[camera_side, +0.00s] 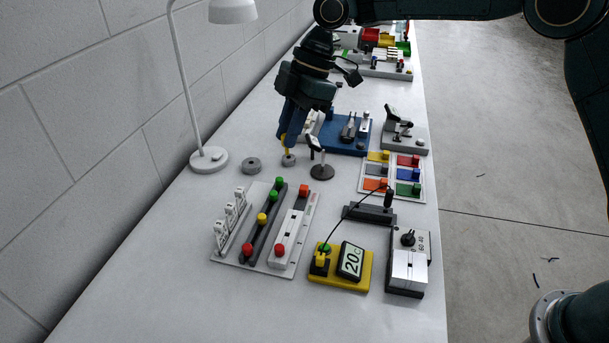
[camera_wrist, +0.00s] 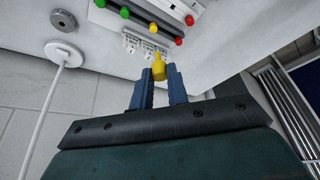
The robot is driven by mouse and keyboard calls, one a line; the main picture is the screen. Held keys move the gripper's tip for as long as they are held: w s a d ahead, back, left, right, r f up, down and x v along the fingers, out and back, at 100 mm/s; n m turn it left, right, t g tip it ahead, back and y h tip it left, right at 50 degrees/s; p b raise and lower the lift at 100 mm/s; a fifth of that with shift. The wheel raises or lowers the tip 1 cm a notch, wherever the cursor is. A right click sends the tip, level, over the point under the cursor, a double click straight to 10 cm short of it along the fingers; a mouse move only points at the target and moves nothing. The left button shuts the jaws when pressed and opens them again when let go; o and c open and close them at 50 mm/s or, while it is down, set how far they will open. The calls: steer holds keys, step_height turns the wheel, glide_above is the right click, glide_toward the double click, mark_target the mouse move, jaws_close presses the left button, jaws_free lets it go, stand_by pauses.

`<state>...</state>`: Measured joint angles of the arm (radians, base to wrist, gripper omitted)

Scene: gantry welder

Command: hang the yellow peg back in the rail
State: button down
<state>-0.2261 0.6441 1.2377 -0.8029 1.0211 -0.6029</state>
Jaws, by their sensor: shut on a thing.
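My gripper (camera_side: 288,138) is above the left part of the bench, pointing down, with blue fingers. It is shut on the yellow peg (camera_side: 285,144), which shows partly between the fingers, just above or at a small grey round piece (camera_side: 289,161); I cannot tell if they touch. In the wrist view the yellow peg (camera_wrist: 158,68) sits between the fingertips (camera_wrist: 160,78), its narrow end pointing away from my gripper. No rail is clearly marked as the peg's own; a dark bar (camera_side: 255,234) with green, yellow and red knobs stands on a grey board nearer the side camera.
A white lamp (camera_side: 209,158) and a grey knurled disc (camera_side: 251,165) stand left of my gripper. A small dark stand (camera_side: 321,171) is close on its right. A blue fixture (camera_side: 346,136) lies behind that. A yellow box with a display (camera_side: 341,279) is at the front.

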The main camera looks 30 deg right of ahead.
glide_above(265, 210)
steer(key=d, duration=0.2)
step_height(265, 210, down, 11)
steer(key=shift+a, duration=0.25)
steer(key=shift+f, duration=0.3)
steer(key=shift+f, duration=2.2)
steer(key=shift+f, duration=1.25)
stand_by(0.6)
steer(key=c, duration=1.3)
jaws_free()
steer(key=shift+r, duration=0.15)
